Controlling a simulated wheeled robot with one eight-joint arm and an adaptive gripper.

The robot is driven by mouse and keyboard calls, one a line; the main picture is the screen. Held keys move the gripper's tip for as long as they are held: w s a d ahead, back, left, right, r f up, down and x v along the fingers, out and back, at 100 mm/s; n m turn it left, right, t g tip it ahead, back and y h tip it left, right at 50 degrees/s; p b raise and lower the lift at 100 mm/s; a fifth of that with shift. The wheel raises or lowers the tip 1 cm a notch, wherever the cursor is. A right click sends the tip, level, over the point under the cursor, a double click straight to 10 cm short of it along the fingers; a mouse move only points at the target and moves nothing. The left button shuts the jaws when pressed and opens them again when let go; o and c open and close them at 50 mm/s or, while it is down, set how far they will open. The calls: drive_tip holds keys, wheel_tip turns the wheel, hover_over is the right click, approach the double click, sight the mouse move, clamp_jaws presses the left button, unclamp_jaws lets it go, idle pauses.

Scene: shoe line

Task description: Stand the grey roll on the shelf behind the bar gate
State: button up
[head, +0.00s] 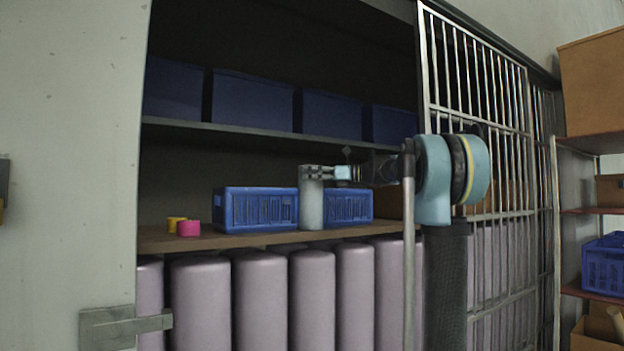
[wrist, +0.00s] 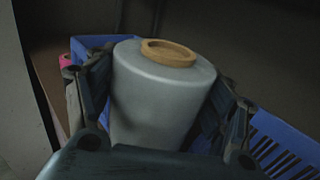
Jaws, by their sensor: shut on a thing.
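The grey roll (head: 311,205) is upright, with a tan core ring on top in the wrist view (wrist: 160,110). My gripper (head: 312,173) is shut on it near its top, one finger on each side. The roll is over the brown shelf (head: 270,239), in front of the blue crates. Its lower end appears at or just above the shelf surface; I cannot tell whether it touches. The bar gate (head: 478,110) stands to the right, and the shelf bay left of it is open. My arm reaches in from the right.
A blue crate (head: 255,209) stands left of the roll and another blue crate (head: 349,206) right of it. Pink (head: 188,228) and yellow (head: 175,224) rolls sit at the shelf's left. Shelf room shows between them and the left crate. Tall mauve rolls (head: 312,300) stand below.

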drive_tip(key=o, duration=2)
drive_tip(key=shift+o, duration=0.2)
drive_tip(key=s+d, duration=0.2)
drive_tip(key=d, duration=0.9)
drive_tip(key=shift+d, duration=0.4)
drive_tip(key=shift+s, duration=0.1)
